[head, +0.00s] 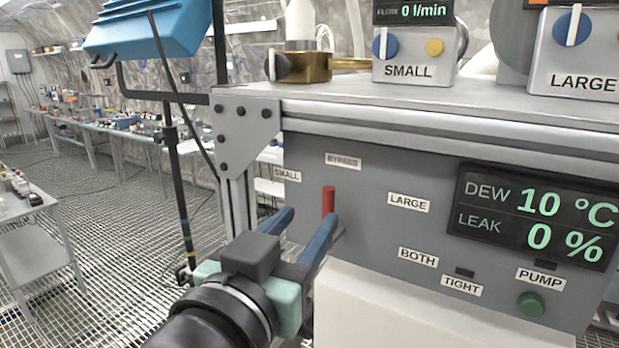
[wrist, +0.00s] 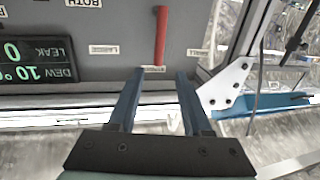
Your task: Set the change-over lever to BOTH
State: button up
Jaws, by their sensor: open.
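The change-over lever is a red bar (head: 328,201) on the grey panel (head: 375,190). It points up at the BYPASS label (head: 343,161); its lower end is hidden behind my gripper in the head view. The BOTH label (head: 418,257) is lower right of it. My gripper (head: 306,222) is open and empty, its blue fingers just in front of the panel. In the inverted wrist view the lever (wrist: 161,38) lies just beyond the fingertips (wrist: 173,82), nearer the left one. I see no clear contact.
The panel also has SMALL (head: 287,174), LARGE (head: 408,203) and TIGHT (head: 461,287) labels, a dew and leak display (head: 533,217) and a green PUMP button (head: 531,304). A white block (head: 400,310) stands below. A steel top (head: 420,100) overhangs the panel.

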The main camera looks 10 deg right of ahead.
aim_at(327, 197)
jog(key=p+x, duration=0.3)
jog(key=x, duration=0.5)
jog(key=shift+d+r, duration=0.1)
jog(key=shift+d, duration=0.25)
grip_shut()
dwell(1.0)
